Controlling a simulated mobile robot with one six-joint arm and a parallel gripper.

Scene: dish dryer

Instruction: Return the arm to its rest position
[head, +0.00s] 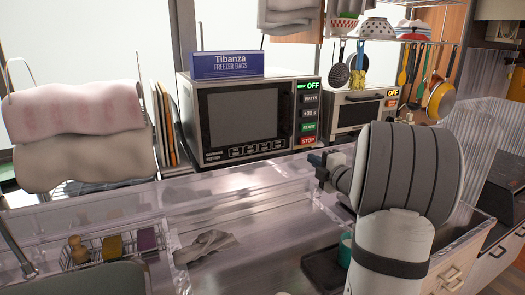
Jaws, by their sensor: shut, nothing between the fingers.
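My arm rises from the lower right of the head view, with its large grey ribbed joint in front of the counter. My gripper (318,162) is at the left end of this joint, small and partly hidden by it. It appears shut and empty, in the air above the counter, in front of the gap between the microwave and the toaster oven. I see nothing held in it.
A microwave (240,118) with a blue freezer bag box (228,64) on top stands behind. A toaster oven (357,112) is to its right. Towels (80,150) hang at left. A crumpled cloth (205,246) lies on the counter. Utensils hang at right.

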